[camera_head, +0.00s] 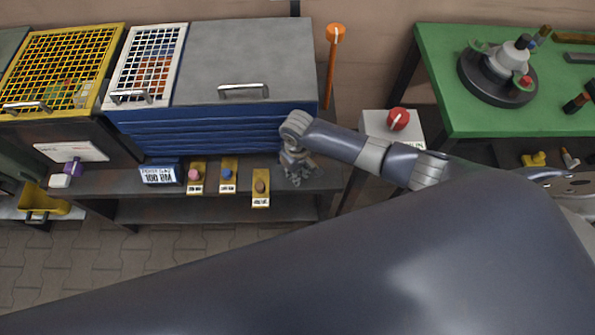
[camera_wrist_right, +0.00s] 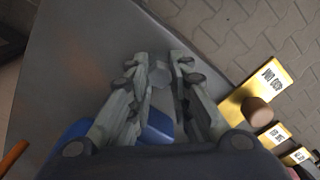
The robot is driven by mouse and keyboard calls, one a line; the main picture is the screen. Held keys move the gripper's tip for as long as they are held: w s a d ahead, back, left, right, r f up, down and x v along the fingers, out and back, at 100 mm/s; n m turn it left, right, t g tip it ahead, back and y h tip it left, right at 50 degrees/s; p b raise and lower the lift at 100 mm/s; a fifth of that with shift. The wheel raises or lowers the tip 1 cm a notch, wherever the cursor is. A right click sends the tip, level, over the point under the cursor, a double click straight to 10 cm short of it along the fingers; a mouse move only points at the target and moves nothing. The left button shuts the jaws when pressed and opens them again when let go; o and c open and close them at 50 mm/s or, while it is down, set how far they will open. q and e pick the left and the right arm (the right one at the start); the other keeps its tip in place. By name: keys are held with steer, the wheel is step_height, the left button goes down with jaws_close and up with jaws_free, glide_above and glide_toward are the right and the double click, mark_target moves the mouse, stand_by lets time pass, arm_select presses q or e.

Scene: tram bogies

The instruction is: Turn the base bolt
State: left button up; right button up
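A small grey hexagonal bolt head (camera_wrist_right: 158,74) shows in the right wrist view, on the grey shelf surface (camera_wrist_right: 75,75). My right gripper (camera_wrist_right: 160,56) has its fingers apart, one on each side of the bolt head. A gap shows at the right finger; I cannot tell whether the left finger touches it. In the head view my right gripper (camera_head: 298,178) points down at the right end of the shelf, in front of the blue cabinet (camera_head: 215,132), and hides the bolt. My left gripper is not in view.
Yellow plates with a brown knob (camera_head: 260,187), a blue knob (camera_head: 227,174) and a pink knob (camera_head: 194,174) stand left of my right gripper. A red knob (camera_head: 398,119) on a white box and a green table (camera_head: 445,100) lie to the right.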

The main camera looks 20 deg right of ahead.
jaws_close()
steer(key=n+p, duration=0.1)
steer(key=n, duration=0.2)
steer(key=shift+r, duration=0.1)
steer(key=n+p, duration=0.1)
steer(key=n, duration=0.2)
steer(key=shift+n, duration=0.3)
steer(key=n, duration=0.3)
steer(key=shift+n+p, duration=0.3)
steer(key=shift+n, duration=2.2)
steer(key=o, duration=0.9)
jaws_free()
